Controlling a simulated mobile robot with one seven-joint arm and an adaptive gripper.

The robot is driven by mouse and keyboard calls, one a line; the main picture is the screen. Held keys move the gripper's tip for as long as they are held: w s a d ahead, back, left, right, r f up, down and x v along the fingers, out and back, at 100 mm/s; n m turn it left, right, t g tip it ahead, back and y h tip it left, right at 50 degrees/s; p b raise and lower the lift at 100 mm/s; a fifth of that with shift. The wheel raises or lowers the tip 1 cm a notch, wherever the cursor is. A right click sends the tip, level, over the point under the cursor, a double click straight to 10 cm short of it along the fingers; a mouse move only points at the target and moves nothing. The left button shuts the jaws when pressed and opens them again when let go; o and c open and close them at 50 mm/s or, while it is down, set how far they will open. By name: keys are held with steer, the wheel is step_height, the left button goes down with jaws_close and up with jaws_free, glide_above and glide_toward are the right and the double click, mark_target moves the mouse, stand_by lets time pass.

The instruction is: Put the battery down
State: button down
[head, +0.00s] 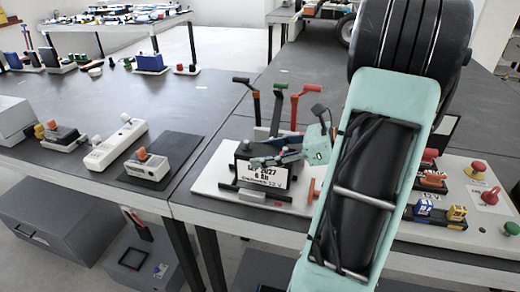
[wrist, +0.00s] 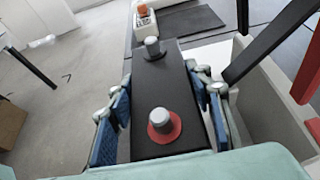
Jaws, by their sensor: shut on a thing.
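The battery (head: 245,172) is a black box with a white label reading 12 V. In the wrist view its dark top (wrist: 165,105) shows two grey terminals, the nearer one with a red ring. My gripper (head: 290,153) is shut on it, with blue finger pads on both long sides in the wrist view (wrist: 160,85). The battery looks upright, over or on a white base (head: 212,178) near the table's front edge. I cannot tell whether its underside touches. My arm hides part of the base's right side.
Black, green-tipped and red levers (head: 294,105) rise just behind the battery. A dark mat (head: 185,150) and a white device with an orange knob (head: 148,168) lie to the left. A panel with red buttons (head: 478,166) is at right. Grey bins stand below.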

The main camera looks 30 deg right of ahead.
step_height(320, 180, down, 3)
steer(key=shift+r+b, duration=0.2)
steer(key=shift+b, duration=0.1)
steer(key=c, duration=1.3)
jaws_free()
steer(key=shift+f, duration=0.15)
steer(key=shift+o, duration=0.2)
steer(key=shift+s, duration=0.1)
steer(key=p+v, duration=0.2)
steer(key=v, duration=1)
